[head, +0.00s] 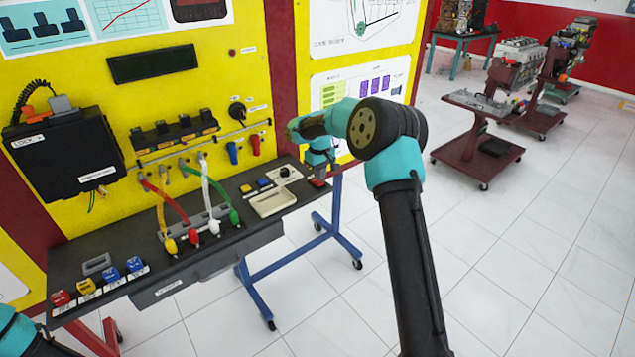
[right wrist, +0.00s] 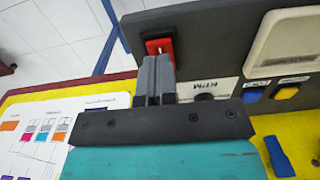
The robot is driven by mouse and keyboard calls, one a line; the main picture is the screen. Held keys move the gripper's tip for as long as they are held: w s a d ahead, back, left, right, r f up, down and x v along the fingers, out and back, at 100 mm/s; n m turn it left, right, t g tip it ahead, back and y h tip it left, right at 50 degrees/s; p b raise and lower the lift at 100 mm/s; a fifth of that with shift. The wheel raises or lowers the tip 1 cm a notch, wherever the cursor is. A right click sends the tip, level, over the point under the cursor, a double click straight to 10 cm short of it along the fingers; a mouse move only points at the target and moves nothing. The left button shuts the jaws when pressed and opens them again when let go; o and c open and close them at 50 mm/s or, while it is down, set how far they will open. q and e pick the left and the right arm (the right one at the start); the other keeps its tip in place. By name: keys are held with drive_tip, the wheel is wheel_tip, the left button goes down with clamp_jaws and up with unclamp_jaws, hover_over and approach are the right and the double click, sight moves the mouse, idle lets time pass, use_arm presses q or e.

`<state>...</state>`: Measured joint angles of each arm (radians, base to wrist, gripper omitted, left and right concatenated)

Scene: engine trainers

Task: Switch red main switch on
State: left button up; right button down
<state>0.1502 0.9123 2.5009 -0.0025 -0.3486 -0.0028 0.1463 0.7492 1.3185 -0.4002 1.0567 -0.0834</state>
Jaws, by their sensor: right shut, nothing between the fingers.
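The red main switch (right wrist: 160,47) is a small red block with a lighter toggle, set in the dark bench top near its edge. It also shows in the head view as a small red patch (head: 317,183) at the right end of the bench. My right gripper (right wrist: 158,60) is shut and empty. Its fingertips are right at the red switch and overlap its lower part in the right wrist view; I cannot tell whether they touch. In the head view my right gripper (head: 319,172) points down over that bench end. My left gripper is out of view.
The dark bench top (head: 130,232) carries colored plugs with cables, a cream tray (head: 272,203) and small blue and yellow switches. The yellow panel (head: 235,75) rises behind it. Blue (right wrist: 255,84) and yellow (right wrist: 286,93) switches sit right of the fingers.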

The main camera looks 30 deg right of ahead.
sight(320, 183)
drive_tip(key=shift+f, duration=1.25)
idle(0.9)
drive_tip(key=shift+r, duration=0.1)
drive_tip(key=shift+r, duration=3.45)
